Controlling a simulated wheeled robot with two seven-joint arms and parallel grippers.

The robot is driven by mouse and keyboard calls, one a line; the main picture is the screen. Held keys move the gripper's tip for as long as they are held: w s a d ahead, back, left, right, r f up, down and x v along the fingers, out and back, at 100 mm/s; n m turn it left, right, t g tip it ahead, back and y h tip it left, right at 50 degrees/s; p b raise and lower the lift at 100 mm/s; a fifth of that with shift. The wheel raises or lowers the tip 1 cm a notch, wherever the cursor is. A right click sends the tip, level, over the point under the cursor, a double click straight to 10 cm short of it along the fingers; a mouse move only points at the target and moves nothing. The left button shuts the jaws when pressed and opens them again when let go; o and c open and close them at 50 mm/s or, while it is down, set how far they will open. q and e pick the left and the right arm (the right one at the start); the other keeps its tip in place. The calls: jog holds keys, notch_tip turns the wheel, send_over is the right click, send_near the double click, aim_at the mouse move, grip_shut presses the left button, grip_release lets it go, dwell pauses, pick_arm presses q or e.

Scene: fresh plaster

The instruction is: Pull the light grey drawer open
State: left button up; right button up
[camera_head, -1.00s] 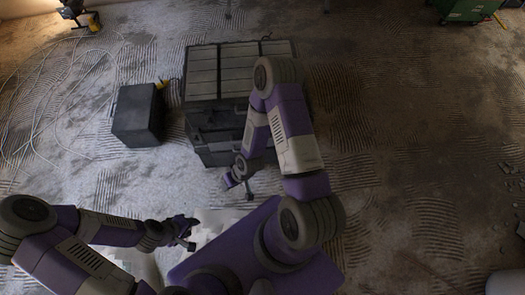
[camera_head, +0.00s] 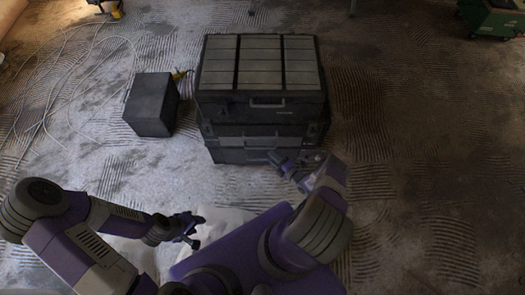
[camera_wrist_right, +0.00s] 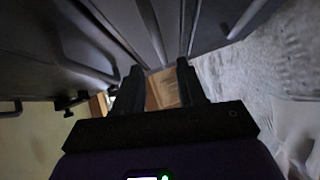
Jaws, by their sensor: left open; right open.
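A dark tool chest (camera_head: 262,80) with a light grey slatted top stands at the centre of the head view. Its front has stacked drawers with handles, and in this dim light I cannot tell for sure which is the light grey one. The lowest drawer (camera_head: 235,155) is partly hidden by my right gripper (camera_head: 285,160), which is open near the chest's lower front. Contact with a handle cannot be told. In the right wrist view, my right gripper's fingers (camera_wrist_right: 160,88) are apart, with nothing clearly between them. My left gripper (camera_head: 192,230) is open and empty, away from the chest.
A dark box (camera_head: 152,105) stands on the floor left of the chest. Pale cables (camera_head: 75,85) lie at the far left. A green container (camera_head: 492,18) is at the back right. The floor (camera_head: 420,150) right of the chest is clear.

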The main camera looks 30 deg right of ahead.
jog(key=b+x, duration=0.2)
jog(key=x, duration=0.5)
jog(key=shift+w+f, duration=0.1)
jog(key=shift+w, duration=0.05)
jog(key=shift+c, duration=0.3)
grip_shut()
